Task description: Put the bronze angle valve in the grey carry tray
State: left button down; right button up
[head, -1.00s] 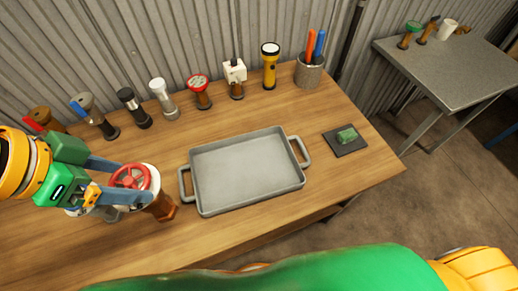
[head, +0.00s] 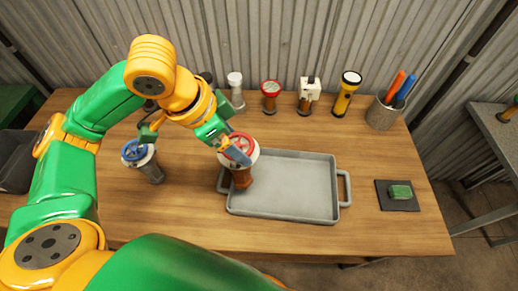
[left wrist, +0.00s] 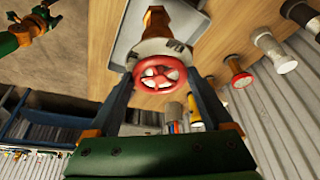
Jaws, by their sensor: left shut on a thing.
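The bronze angle valve (head: 242,179) has a red handwheel, a pale collar and a brown-bronze body. My left gripper (head: 234,149) is shut on it near the handwheel. In the head view the valve overlaps the left end of the grey carry tray (head: 292,190); whether it touches the tray I cannot tell. In the left wrist view the red handwheel (left wrist: 158,72) sits between the fingers of my left gripper (left wrist: 162,108), the body pointing away, with part of the tray (left wrist: 106,45) behind it. The tray is empty.
A grey valve with a blue handwheel (head: 152,170) stands left of the tray. A red-topped fitting (head: 271,93), a white-topped one (head: 308,92), a yellow flashlight (head: 345,95) and a pen cup (head: 383,115) line the back. A green block (head: 400,192) lies on a dark pad at right.

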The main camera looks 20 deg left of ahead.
pick_arm(q)
jog(key=w+x, duration=0.2)
jog(key=x, duration=0.9)
jog(key=shift+r, duration=0.4)
jog(key=shift+d, duration=0.1)
grip_release()
jog(key=shift+f, duration=0.15)
jog(key=p+v, duration=0.1)
jog(key=v, duration=1.1)
jog(key=shift+s, duration=0.1)
